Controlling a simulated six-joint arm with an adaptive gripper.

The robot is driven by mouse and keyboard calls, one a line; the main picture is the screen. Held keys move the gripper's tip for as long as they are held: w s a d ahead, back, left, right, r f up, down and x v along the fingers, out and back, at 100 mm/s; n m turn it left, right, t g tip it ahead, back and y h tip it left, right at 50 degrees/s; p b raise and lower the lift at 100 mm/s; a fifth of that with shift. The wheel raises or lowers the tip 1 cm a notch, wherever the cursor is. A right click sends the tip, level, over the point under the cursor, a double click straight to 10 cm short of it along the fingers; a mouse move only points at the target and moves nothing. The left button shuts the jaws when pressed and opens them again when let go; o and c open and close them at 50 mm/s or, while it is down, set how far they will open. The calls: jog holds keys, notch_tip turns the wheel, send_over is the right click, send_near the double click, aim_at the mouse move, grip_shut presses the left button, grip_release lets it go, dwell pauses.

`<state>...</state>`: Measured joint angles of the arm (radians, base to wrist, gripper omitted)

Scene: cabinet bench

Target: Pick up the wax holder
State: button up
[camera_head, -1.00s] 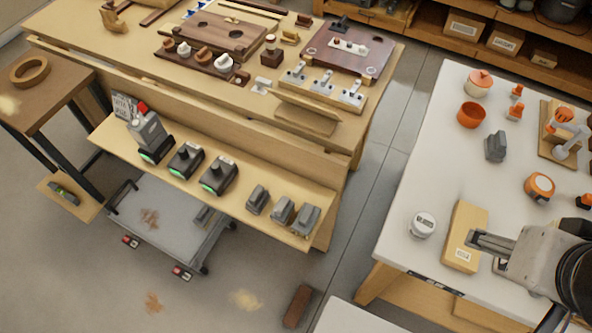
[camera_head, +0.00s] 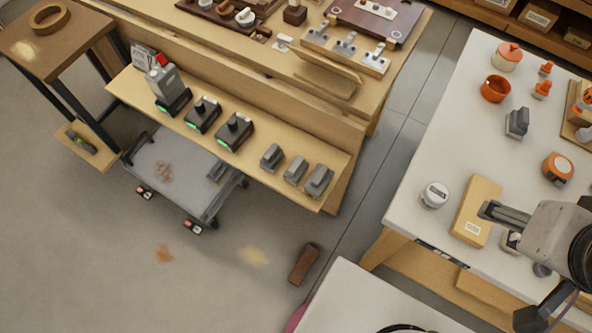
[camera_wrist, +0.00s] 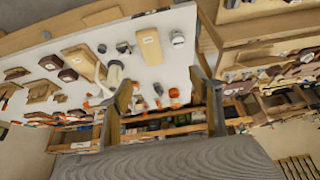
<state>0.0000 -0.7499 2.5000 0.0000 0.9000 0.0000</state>
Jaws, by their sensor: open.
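I cannot tell for sure which item is the wax holder. On the white table (camera_head: 410,215) stand a white round tin with a grey lid (camera_head: 434,195), orange pots such as the open one (camera_head: 495,89), and an orange round container with a pale top (camera_head: 558,168). My gripper (camera_head: 487,211) is over the right side of a tan labelled box (camera_head: 470,222), apart from the tin. In the wrist view my gripper (camera_wrist: 163,78) has its two fingers spread, nothing between them held, with the tabletop items beyond.
A grey upright block (camera_head: 517,123) stands mid-table. A wooden bench with a lower shelf (camera_head: 250,165) carries several grey and black devices. A grey cart (camera_head: 180,180) and a brown block (camera_head: 304,264) are on the floor. Another white surface (camera_head: 370,305) is at the bottom.

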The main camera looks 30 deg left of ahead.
jog(key=shift+c, duration=0.3)
jog(key=c, duration=0.7)
jog(key=shift+w, duration=0.1)
